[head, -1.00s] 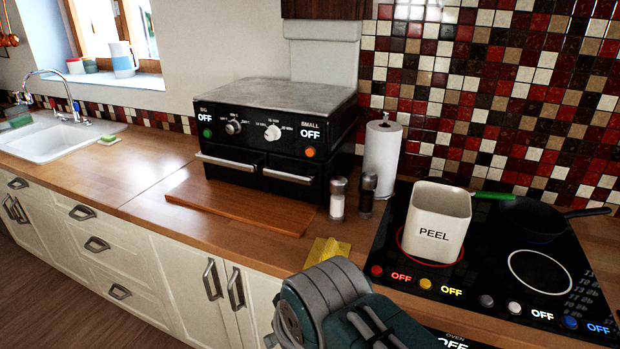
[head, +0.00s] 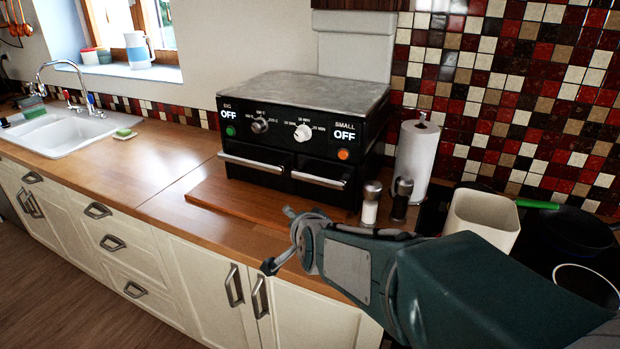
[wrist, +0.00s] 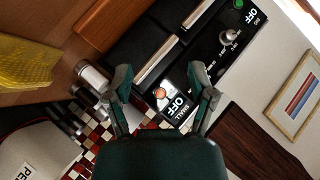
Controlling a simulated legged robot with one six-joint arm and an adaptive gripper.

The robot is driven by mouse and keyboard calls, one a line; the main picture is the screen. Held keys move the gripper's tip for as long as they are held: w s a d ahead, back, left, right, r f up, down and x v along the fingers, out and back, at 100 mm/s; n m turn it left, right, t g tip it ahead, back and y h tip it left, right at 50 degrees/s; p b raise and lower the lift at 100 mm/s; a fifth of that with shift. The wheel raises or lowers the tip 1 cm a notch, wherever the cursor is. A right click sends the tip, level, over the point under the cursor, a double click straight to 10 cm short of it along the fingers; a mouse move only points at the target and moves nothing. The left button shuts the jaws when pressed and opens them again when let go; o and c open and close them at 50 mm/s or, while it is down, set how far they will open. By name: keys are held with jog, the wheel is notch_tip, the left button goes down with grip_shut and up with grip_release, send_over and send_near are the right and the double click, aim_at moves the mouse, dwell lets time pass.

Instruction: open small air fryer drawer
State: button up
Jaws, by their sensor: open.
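The black air fryer (head: 285,105) with a grey top stands on the counter in the head view. Its small drawer (head: 318,168), on the right under the SMALL label, is shut and has a silver bar handle (head: 318,180). In the wrist view the air fryer appears turned, with the small drawer handle (wrist: 157,61) ahead of the fingers. My gripper (head: 278,240) is open and empty, in front of the air fryer and apart from the handle. Its two spread fingers also show in the wrist view (wrist: 160,80).
The big drawer handle (head: 250,164) is left of the small one. A wooden board (head: 235,208) lies in front. Two shakers (head: 371,203) and a paper towel roll (head: 415,155) stand to the right, with a white container (head: 482,218) on the stove.

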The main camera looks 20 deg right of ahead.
jog(key=w+d+f+m+t+h, duration=0.2)
jog(key=w+d+m, duration=0.1)
jog(key=w+m, duration=0.25)
jog(key=m+t+h, duration=0.2)
jog(key=m+h, duration=0.2)
jog(key=m, duration=0.1)
send_near(317, 182)
jog(key=shift+m, duration=0.25)
jog(key=x, duration=1.1)
grip_shut()
